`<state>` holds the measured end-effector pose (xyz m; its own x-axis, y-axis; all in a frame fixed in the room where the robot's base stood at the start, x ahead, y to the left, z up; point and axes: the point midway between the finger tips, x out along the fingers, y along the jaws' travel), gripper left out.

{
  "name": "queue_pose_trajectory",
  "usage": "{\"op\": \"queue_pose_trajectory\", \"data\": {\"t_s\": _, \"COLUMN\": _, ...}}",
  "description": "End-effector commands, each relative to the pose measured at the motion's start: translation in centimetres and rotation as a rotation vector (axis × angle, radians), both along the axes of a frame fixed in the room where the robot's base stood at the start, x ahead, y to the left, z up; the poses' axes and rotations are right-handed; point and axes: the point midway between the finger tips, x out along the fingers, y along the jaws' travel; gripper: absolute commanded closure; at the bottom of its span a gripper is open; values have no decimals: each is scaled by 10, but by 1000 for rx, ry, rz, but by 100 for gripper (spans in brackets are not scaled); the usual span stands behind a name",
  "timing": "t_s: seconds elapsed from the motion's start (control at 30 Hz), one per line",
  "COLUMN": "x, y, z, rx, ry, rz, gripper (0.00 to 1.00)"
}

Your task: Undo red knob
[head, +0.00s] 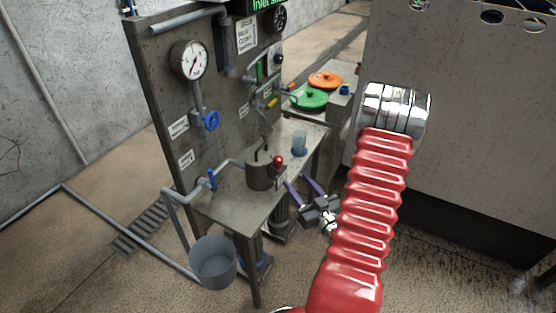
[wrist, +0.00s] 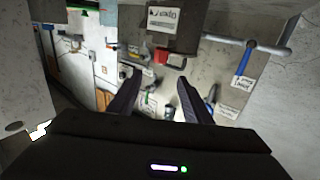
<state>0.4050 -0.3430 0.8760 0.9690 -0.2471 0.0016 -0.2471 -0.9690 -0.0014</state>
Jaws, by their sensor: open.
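The red knob (head: 278,161) is a small round red ball on the front of a dark cylindrical pot (head: 259,174) on the bench. In the wrist view, a red piece (wrist: 160,56), likely the same knob, shows just beyond the fingertips. My gripper (head: 298,181) is open, its two purple fingers pointing toward the knob from the right and slightly below. Its fingers (wrist: 160,77) stand apart with nothing between them, and they look clear of the knob. The exact gap is hard to judge.
The grey bench (head: 236,205) carries a bluish cup (head: 300,143). Behind stands a panel with a gauge (head: 190,60) and blue valve (head: 210,121). A blue-handled pipe valve (head: 212,179) is left of the pot. Orange (head: 325,79) and green (head: 309,98) wheels lie farther back.

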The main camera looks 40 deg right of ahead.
Motion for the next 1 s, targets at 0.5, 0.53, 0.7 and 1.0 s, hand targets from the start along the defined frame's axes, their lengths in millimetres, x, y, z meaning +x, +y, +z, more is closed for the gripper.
{"op": "queue_pose_trajectory", "data": {"t_s": 0.5, "x": 17, "y": -3, "z": 0, "rx": -3, "ry": 2, "rz": 4, "gripper": 55}}
{"op": "queue_pose_trajectory", "data": {"t_s": 0.53, "x": 21, "y": -4, "z": 0, "rx": -3, "ry": 2, "rz": 5, "gripper": 55}}
{"op": "queue_pose_trajectory", "data": {"t_s": 0.7, "x": 44, "y": -10, "z": 0, "rx": -4, "ry": 1, "rz": 4, "gripper": 55}}
{"op": "queue_pose_trajectory", "data": {"t_s": 1.0, "x": 89, "y": -20, "z": 0, "rx": -2, "ry": 0, "rz": 5, "gripper": 55}}
